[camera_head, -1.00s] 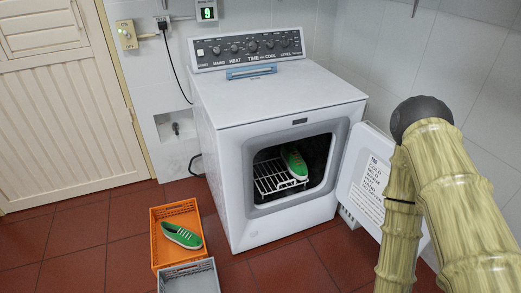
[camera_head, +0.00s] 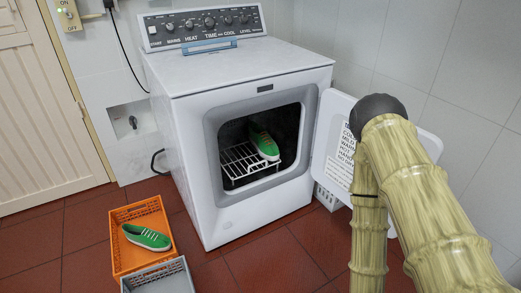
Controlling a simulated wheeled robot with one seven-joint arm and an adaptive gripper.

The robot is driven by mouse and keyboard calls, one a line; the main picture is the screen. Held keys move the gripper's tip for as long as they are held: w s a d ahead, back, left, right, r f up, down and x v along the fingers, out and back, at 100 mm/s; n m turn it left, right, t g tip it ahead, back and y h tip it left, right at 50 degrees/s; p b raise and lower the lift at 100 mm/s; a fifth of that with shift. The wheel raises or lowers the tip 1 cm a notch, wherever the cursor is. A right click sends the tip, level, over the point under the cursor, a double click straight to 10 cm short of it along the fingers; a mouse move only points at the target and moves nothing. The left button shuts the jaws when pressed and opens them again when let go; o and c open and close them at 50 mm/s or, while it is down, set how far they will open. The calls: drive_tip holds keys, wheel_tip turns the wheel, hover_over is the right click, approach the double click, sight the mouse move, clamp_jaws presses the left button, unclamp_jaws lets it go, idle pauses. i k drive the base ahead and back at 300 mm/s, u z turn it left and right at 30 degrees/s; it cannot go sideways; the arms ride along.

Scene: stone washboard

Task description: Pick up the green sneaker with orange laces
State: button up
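Two green sneakers are in view. One green sneaker (camera_head: 264,144) with a white sole rests tilted on a white wire rack (camera_head: 239,158) inside the open white dryer (camera_head: 238,91). The other green sneaker (camera_head: 146,237) lies in an orange crate (camera_head: 118,215) on the floor at the left. The lace colours are too small to tell for certain. My arm rises at the right, in front of the dryer's open door. My gripper is out of view.
The dryer door (camera_head: 341,150) stands open to the right, with my arm overlapping it. A grey crate (camera_head: 160,276) sits at the bottom edge, against the orange crate. Bare red floor tiles (camera_head: 270,262) lie in front of the dryer.

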sight(265, 147)
drive_tip(key=u, duration=3.45)
drive_tip(key=k, duration=1.45)
drive_tip(key=z, duration=2)
drive_tip(key=i, duration=1)
